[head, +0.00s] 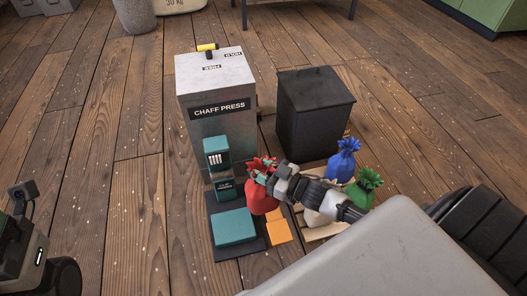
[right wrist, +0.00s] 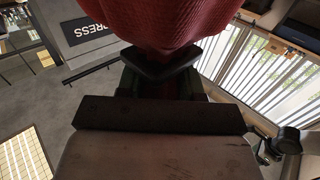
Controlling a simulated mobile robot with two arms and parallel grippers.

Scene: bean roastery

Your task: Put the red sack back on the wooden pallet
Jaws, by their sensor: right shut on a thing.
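The red sack (head: 261,200) is in the middle of the head view, in front of the chaff press. My right gripper (head: 268,178) is shut on the sack near its tied neck. In the right wrist view the red cloth (right wrist: 180,22) bulges above the closed fingers (right wrist: 160,68). The wooden pallet (head: 322,234) is just right of the red sack, partly hidden by my right arm. A blue sack (head: 343,162) and a green sack (head: 364,189) stand at the pallet, with a pale sack (head: 314,217) mostly behind my arm. My left gripper's fingers are out of view.
The grey chaff press (head: 215,95) stands behind the red sack, with a teal pad (head: 233,227) on a dark base at its foot. A black bin (head: 313,112) stands behind the pallet.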

